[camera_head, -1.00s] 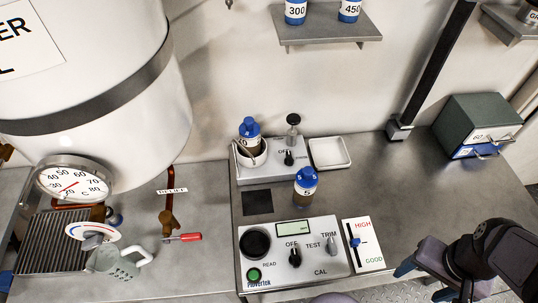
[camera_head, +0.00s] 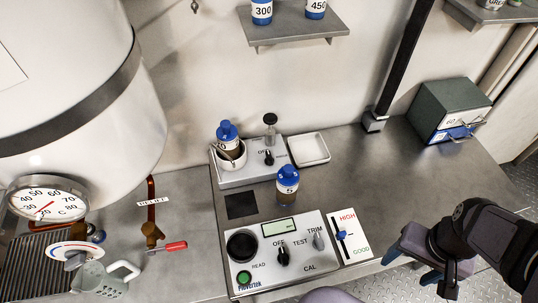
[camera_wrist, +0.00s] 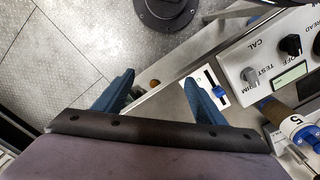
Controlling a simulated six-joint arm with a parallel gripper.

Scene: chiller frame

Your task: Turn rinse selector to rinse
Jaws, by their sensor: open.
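The rinse selector appears to be the small black knob (camera_head: 268,158) on the low grey unit (camera_head: 237,180) at the back of the bench. A label that looks like OFF is at its upper left, and a tiny label at its right is too small to read surely. The knob's exact pointing is hard to tell. My gripper (camera_head: 420,276) is open and empty at the bench's front right edge, far from the knob. Its blue fingers (camera_wrist: 160,90) spread apart in the wrist view, where the knob is not clearly seen.
A blue-capped bottle (camera_head: 288,188) stands between the rear unit and the meter panel (camera_head: 265,262). Another bottle (camera_head: 228,138) sits in a holder left of the knob. A plunger (camera_head: 270,124) rises behind it, and a white tray (camera_head: 309,150) lies right.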

